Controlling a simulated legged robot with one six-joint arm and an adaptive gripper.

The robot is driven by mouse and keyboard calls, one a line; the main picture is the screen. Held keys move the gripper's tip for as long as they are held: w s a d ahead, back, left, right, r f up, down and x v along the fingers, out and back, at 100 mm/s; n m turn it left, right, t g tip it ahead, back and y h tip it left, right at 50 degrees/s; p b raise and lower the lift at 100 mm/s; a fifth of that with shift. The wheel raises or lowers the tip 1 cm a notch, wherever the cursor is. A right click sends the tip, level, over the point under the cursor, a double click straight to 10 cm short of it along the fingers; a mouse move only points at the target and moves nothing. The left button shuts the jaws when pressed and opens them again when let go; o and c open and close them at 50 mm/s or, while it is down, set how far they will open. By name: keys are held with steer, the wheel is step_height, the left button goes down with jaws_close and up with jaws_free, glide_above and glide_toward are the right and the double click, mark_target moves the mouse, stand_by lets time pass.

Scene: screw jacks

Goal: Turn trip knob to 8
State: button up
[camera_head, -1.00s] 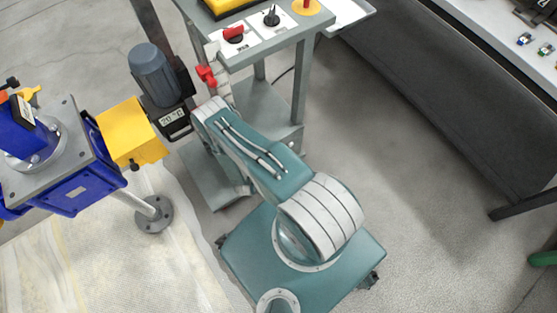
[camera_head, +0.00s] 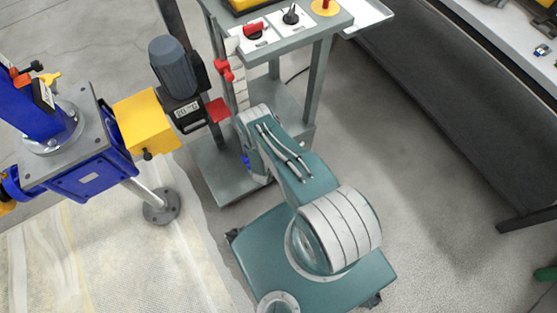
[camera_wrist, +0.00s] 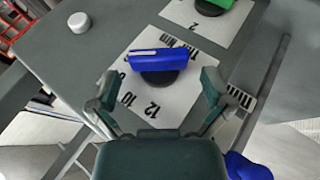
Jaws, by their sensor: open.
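In the wrist view a blue bar-shaped knob (camera_wrist: 160,60) sits on a round dark base on a white dial plate (camera_wrist: 185,95). The numbers 12 and 10 are printed on the plate below and left of the knob. The bar lies roughly level across the picture, with a pale mark along its left part. My gripper (camera_wrist: 158,82) is open, one finger on the left and one on the right, with gaps to the knob. In the head view a red knob (camera_head: 254,29) and a black knob (camera_head: 290,15) stand on white plates.
A green knob (camera_wrist: 210,6) on another white plate and a white round button (camera_wrist: 79,22) are near the top of the wrist view. In the head view the grey cart (camera_head: 310,38) carries the panel, and a grey motor (camera_head: 172,68) stands left of it.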

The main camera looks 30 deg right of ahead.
steer(key=shift+x, duration=1.3)
steer(key=shift+c, duration=0.3)
steer(key=c, duration=0.9)
steer(key=shift+h, duration=0.3)
steer(key=o, duration=1)
steer(key=shift+c, duration=0.2)
steer(key=shift+a+r, duration=0.15)
